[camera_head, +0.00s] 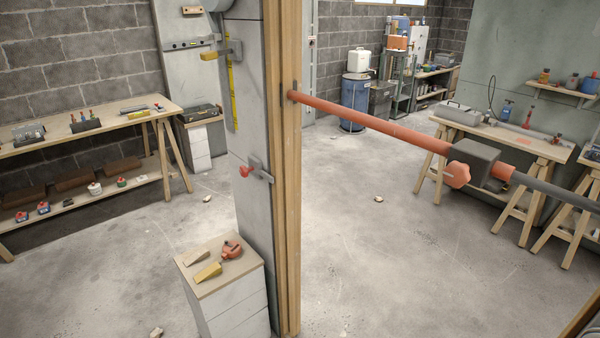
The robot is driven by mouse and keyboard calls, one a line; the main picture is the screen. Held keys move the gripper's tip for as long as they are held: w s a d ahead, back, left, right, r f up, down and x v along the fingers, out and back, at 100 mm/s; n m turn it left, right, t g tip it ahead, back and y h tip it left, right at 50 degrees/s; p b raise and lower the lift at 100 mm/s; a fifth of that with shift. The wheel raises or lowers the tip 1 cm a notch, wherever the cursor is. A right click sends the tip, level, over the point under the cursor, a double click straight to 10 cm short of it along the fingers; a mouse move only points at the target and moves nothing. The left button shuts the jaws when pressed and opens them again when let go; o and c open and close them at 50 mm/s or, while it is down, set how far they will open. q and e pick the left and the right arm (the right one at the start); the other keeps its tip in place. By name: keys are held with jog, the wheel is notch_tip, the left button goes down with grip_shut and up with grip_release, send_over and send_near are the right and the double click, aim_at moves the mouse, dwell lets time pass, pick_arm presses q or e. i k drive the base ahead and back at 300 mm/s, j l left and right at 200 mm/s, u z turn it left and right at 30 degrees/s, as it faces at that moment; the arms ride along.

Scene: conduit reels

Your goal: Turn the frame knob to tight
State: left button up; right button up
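The frame knob (457,175) is an orange-red lobed knob on the left face of a dark grey block (473,160). The block sits on a long bar, at the right of the head view. The bar has an orange-red tube (370,125) on its left part and a dark grey rod (555,190) on its right part. Its left end meets a wooden post (290,190). I see no tight or loose marking on the knob at this size. Neither of my grippers shows in the head view.
A white cabinet (232,300) stands left of the post, with wooden wedges and a red tool on top. A workbench (85,122) stands at the left and another (520,140) at the right. The concrete floor between is mostly clear, with a few small scraps.

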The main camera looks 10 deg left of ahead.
aim_at(242, 171)
jog(key=i+j+z, duration=0.1)
jog(key=z, duration=0.35)
jog(key=j+z, duration=0.25)
jog(key=z, duration=0.2)
jog(key=j+z, duration=0.25)
jog(key=z, duration=0.2)
jog(key=j+z, duration=0.25)
jog(key=z, duration=0.2)
jog(key=k+j, duration=0.1)
jog(key=j, duration=0.55)
jog(key=k+j, duration=0.1)
jog(key=j, duration=0.55)
jog(key=k+j, duration=0.1)
jog(key=j, duration=0.55)
jog(key=k+j, duration=0.1)
jog(key=j, duration=1.2)
jog(key=k, duration=0.1)
